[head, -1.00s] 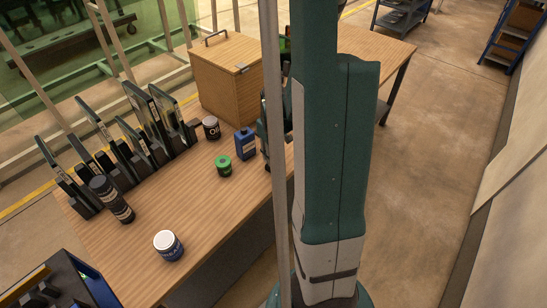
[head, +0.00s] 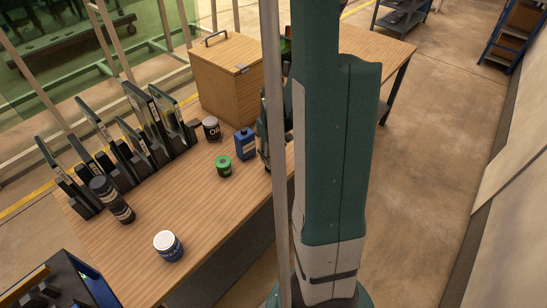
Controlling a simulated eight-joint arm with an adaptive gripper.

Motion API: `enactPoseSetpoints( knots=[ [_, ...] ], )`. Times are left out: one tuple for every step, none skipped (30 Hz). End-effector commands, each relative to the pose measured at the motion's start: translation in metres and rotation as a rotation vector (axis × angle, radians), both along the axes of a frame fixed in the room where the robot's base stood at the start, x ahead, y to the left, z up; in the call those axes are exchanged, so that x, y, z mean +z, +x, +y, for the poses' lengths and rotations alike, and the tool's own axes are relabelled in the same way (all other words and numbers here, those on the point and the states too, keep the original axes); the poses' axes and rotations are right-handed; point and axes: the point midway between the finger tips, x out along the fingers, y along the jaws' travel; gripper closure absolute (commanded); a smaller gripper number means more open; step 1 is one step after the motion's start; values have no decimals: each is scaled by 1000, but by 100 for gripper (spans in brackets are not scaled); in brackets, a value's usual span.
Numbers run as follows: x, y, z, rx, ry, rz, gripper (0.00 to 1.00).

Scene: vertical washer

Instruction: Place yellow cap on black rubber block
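I see no yellow cap in the head view. A small dark block (head: 192,124) sits on the table between the row of black holders and a dark jar; I cannot tell if it is the black rubber block. My gripper (head: 263,138) shows only in part, beside the blue bottle and mostly hidden behind a grey pole and my arm. Its fingers are too small and covered to tell if they are open or hold anything.
The wooden table (head: 150,262) carries a wooden box (head: 225,85), a blue bottle (head: 245,144), a green-topped jar (head: 223,167), a white-lidded jar (head: 168,246), a dark jar (head: 211,129) and a black bottle (head: 112,200). The front middle is clear.

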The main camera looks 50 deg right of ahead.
Motion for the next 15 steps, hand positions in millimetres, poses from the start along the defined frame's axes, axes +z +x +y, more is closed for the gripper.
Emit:
enactPoseSetpoints(
  knots=[
    [4,0,0,0,0,0,64],
    [7,0,0,0,0,0,64],
    [10,0,0,0,0,0,64],
    [13,0,0,0,0,0,64],
    [16,0,0,0,0,0,64],
    [20,0,0,0,0,0,64],
    [24,-1,1,0,0,0,64],
    [27,-1,1,0,0,0,64],
    [32,0,0,0,0,0,64],
    [36,0,0,0,0,0,64],
    [39,0,0,0,0,0,64],
    [44,-1,0,0,0,0,64],
    [48,0,0,0,0,0,64],
    [51,0,0,0,0,0,64],
    [56,-1,0,0,0,0,64]
  ],
)
